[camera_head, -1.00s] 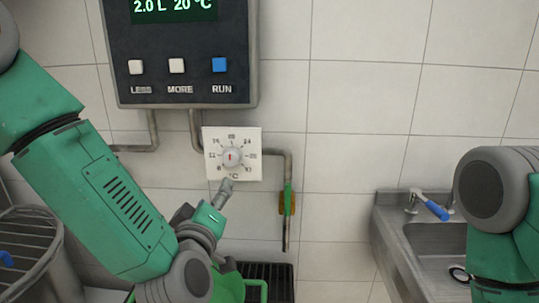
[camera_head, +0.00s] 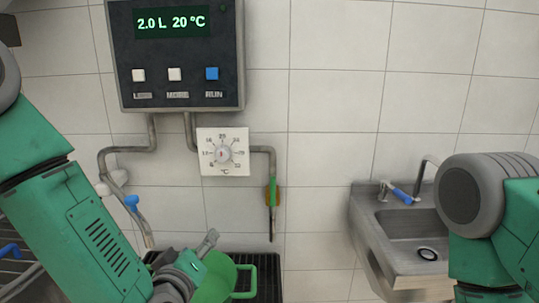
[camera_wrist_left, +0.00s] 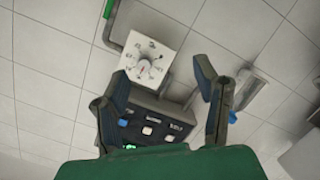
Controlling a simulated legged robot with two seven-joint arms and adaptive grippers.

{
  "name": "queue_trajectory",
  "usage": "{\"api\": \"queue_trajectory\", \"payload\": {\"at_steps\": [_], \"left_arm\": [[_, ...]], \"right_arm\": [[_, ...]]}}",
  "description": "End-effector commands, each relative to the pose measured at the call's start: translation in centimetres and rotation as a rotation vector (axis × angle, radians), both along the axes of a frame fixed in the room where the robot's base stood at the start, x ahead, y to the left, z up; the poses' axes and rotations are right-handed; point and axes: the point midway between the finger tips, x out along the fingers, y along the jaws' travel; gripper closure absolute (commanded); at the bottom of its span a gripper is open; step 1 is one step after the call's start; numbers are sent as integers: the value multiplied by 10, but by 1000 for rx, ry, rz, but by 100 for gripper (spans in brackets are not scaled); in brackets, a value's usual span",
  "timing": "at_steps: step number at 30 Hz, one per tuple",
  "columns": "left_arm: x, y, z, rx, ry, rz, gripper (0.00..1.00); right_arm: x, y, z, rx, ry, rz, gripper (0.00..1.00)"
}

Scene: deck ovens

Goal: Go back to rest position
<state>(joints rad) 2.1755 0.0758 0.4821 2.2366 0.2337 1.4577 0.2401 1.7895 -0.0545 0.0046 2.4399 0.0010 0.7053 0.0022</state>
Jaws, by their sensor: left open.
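My left gripper (camera_head: 208,243) is low in the head view, below the white dial plate (camera_head: 236,170) and apart from it. In the left wrist view the two dark fingers of the left gripper (camera_wrist_left: 165,92) are spread with nothing between them that they touch. The dial plate (camera_wrist_left: 138,64) and the button box (camera_wrist_left: 150,118) show beyond them. My right arm comes in at the right edge of the head view, but its gripper is out of the picture.
A dark control box (camera_head: 180,92) reading 2.0 L 20 °C hangs on the tiled wall. A green container (camera_head: 218,283) stands on a black grate (camera_head: 268,272), close to my left gripper. A steel sink (camera_head: 366,222) with a blue-handled tap (camera_head: 402,195) is at right.

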Motion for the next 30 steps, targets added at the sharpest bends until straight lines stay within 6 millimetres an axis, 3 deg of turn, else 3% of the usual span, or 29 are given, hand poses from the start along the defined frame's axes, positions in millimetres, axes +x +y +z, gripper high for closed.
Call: {"api": "queue_trajectory", "payload": {"at_steps": [5,10,14,15,18,21,24,27,30], "left_arm": [[-26,8,-57,88,155,-63,44],[-69,24,-127,198,364,-152,44],[-132,50,-194,314,606,-255,44],[-155,59,-212,350,688,-289,44],[-213,84,-247,427,877,-373,44],[-264,107,-268,484,1037,-442,44],[-301,124,-277,523,1154,-494,44],[-323,134,-280,541,1219,-524,44],[-331,138,-281,548,1245,-535,44]], "right_arm": [[-1,0,0,0,1,0,100],[-1,0,0,0,1,0,100],[-1,0,0,0,1,0,100],[-1,0,0,0,1,0,100],[-1,0,0,0,1,0,100],[-1,0,0,0,1,0,100],[-1,0,0,0,1,0,100],[-1,0,0,0,1,0,100],[-1,0,0,0,1,0,100]]}}
